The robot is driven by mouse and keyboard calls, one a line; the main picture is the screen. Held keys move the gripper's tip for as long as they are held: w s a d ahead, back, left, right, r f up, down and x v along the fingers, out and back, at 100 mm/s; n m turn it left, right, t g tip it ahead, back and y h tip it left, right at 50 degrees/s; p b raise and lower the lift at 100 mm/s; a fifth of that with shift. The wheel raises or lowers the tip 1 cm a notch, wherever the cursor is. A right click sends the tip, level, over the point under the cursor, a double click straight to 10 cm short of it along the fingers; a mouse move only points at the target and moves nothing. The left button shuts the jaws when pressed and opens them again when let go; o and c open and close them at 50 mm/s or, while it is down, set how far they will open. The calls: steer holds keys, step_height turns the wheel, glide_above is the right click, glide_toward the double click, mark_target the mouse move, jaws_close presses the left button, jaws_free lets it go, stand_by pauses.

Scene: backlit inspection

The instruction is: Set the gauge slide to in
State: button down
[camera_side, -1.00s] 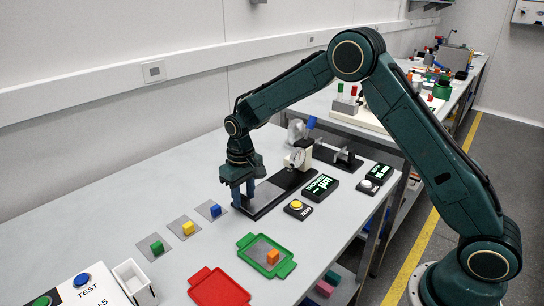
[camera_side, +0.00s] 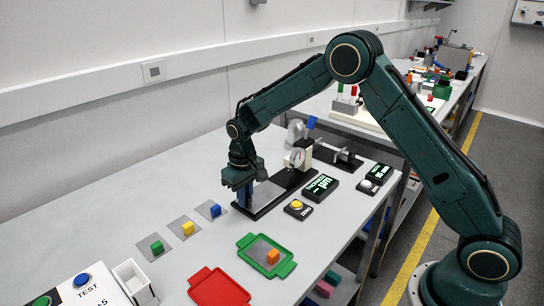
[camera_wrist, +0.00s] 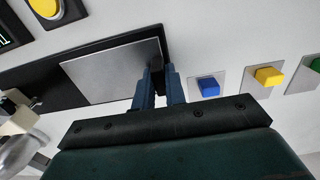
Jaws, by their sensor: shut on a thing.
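The gauge slide is a grey metal plate (camera_wrist: 112,72) on a long black base (camera_side: 288,187). In the wrist view a small dark knob (camera_wrist: 156,66) stands at the plate's end. My gripper (camera_wrist: 158,80) is shut on this knob, with a blue finger on each side. In the side view my gripper (camera_side: 245,198) is low at the base's left end and hides the knob and part of the plate. The dial gauge (camera_side: 297,158) stands at the base's other end, apart from my gripper. A lit display (camera_side: 320,186) sits beside the base; I cannot read it surely.
A yellow button box (camera_side: 298,207) sits in front of the base. Blue (camera_side: 215,211), yellow (camera_side: 188,228) and green (camera_side: 157,247) cubes lie on grey squares to the left. A green tray (camera_side: 246,240) and a red tray (camera_side: 218,290) lie near the front edge.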

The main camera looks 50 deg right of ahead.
mark_target(272, 187)
steer(key=d, duration=1.1)
steer(key=shift+d, duration=0.1)
steer(key=c, duration=1.6)
jaws_free()
steer(key=shift+o, duration=0.8)
steer(key=shift+r, duration=0.1)
step_height(272, 187, up, 14)
